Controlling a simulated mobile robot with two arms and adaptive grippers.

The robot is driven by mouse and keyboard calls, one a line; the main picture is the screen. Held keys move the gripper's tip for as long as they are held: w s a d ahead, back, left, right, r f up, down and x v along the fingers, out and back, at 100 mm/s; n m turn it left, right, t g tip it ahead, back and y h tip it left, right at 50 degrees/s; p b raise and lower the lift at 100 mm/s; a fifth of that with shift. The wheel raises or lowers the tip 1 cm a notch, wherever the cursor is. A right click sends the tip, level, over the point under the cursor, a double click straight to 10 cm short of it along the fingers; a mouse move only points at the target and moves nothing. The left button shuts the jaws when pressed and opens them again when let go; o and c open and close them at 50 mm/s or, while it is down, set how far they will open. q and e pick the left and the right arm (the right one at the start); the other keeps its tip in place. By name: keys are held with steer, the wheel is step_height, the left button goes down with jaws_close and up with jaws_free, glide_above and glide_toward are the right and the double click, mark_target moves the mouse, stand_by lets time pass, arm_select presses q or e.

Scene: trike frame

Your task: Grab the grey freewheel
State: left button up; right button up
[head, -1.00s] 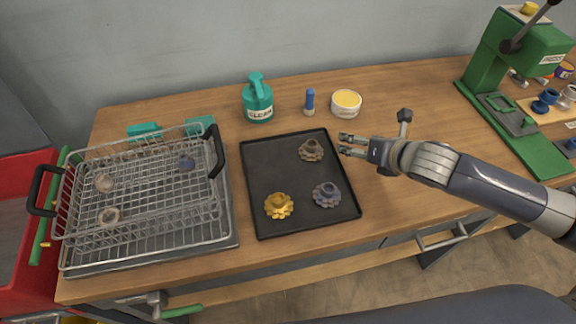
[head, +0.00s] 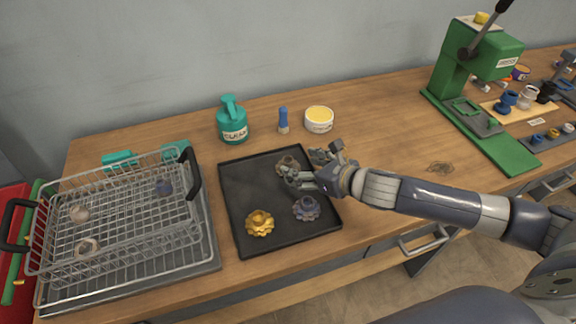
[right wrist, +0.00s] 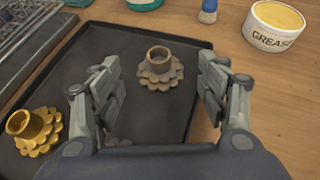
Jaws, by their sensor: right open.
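The grey freewheel (right wrist: 160,68), a brownish-grey toothed part with a raised collar, stands on the black tray (right wrist: 180,118). In the head view the grey freewheel (head: 286,165) is partly hidden by my right gripper (head: 302,168). In the right wrist view my right gripper (right wrist: 160,95) is open and empty, with the freewheel ahead of it, roughly midway between the two fingers. A gold freewheel (head: 260,224) and a blue-grey freewheel (head: 306,208) also stand on the tray. My left gripper is not in view.
A wire basket (head: 120,222) with a few parts stands left of the tray. A teal bottle (head: 232,122), a blue-handled brush (head: 283,120) and a grease tub (head: 319,120) stand behind it. A green press (head: 470,90) is at the right.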

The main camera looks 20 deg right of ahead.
mark_target(285, 160)
steer(key=x, duration=0.2)
steer(key=p+x, duration=0.1)
steer(key=x, duration=0.1)
steer(key=shift+w+a, duration=0.25)
steer(key=shift+w, duration=0.15)
steer(key=c, duration=1.4)
